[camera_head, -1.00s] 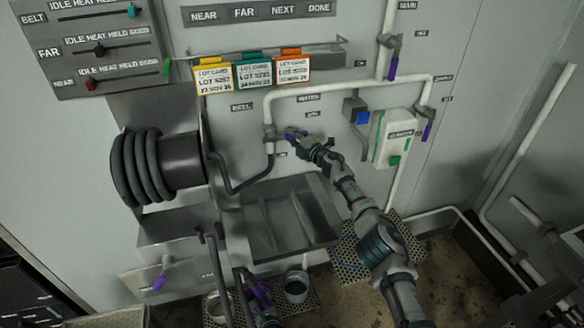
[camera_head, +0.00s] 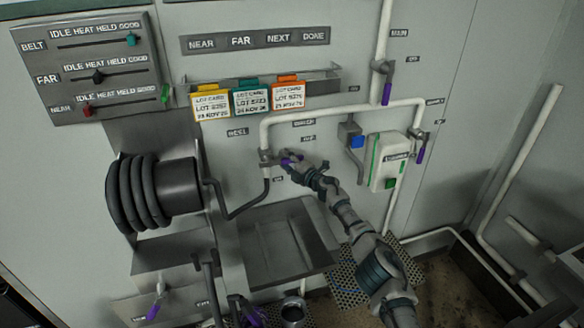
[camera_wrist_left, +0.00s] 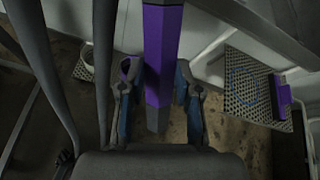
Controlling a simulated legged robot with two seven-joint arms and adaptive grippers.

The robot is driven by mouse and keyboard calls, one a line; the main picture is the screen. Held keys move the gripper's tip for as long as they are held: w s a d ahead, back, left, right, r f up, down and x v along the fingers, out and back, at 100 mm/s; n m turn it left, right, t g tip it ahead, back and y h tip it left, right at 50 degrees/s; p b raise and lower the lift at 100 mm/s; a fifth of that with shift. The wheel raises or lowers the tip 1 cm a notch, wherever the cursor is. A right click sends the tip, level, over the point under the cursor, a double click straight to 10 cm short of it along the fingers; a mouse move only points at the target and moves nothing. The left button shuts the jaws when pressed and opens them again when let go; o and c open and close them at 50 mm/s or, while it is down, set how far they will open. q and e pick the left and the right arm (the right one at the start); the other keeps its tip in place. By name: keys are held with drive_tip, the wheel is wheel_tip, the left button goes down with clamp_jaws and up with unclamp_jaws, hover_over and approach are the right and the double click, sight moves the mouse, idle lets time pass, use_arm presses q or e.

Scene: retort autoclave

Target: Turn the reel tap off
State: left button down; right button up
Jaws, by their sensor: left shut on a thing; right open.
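The reel tap (camera_head: 266,158) sits on the white pipe below the REEL label, right of the hose reel. Its purple handle (camera_head: 291,157) points sideways to the right. My right gripper (camera_head: 288,163) is open at this handle; whether it touches is too small to tell. My left gripper (camera_head: 243,312) is low in the head view, partly cut off. In the left wrist view its two fingers (camera_wrist_left: 157,100) stand either side of a purple bar (camera_wrist_left: 163,55) and are shut on it.
The black hose reel (camera_head: 150,193) is on the left. Other purple-handled taps hang at the main pipe (camera_head: 386,93) and far right (camera_head: 421,148). A grey sink (camera_head: 285,245) lies below. A green-and-white box (camera_head: 386,160) is right of my right gripper.

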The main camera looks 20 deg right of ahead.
drive_tip(key=shift+s+d, duration=0.7)
drive_tip(key=v, duration=0.9)
drive_tip(key=shift+s+f, duration=0.2)
drive_tip(key=shift+s, duration=0.25)
